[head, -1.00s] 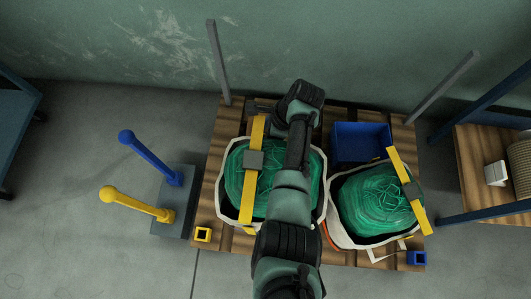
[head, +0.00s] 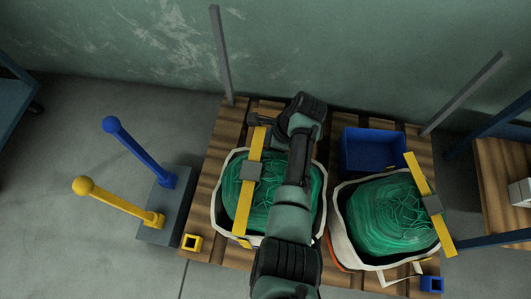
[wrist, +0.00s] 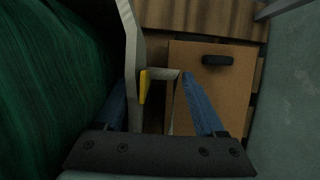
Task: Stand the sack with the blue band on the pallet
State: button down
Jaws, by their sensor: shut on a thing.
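Two white-rimmed sacks filled with green netting stand side by side on the wooden pallet (head: 203,212). The left sack (head: 283,180) sits partly behind my arm, with a small blue patch low on its front; its band is mostly hidden. The right sack (head: 390,215) shows an orange band at its lower left. A yellow bar with a grey block lies across each sack. My gripper (wrist: 156,78) is at the far side of the left sack, mostly hidden in the head view. In the wrist view its blue fingers straddle a pale strap-like piece (wrist: 163,74) beside the sack's rim.
A blue bin (head: 372,150) stands behind the right sack. Blue and yellow levers (head: 140,153) rise from a grey base left of the pallet. Grey posts (head: 221,55) stand at the back corners. A shelf (head: 500,185) is at right.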

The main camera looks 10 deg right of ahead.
jog(key=shift+f+b, duration=1.05)
jog(key=shift+f, duration=0.25)
grip_release()
jog(key=p+v, duration=0.7)
jog(key=v, duration=0.5)
jog(key=shift+d, duration=0.1)
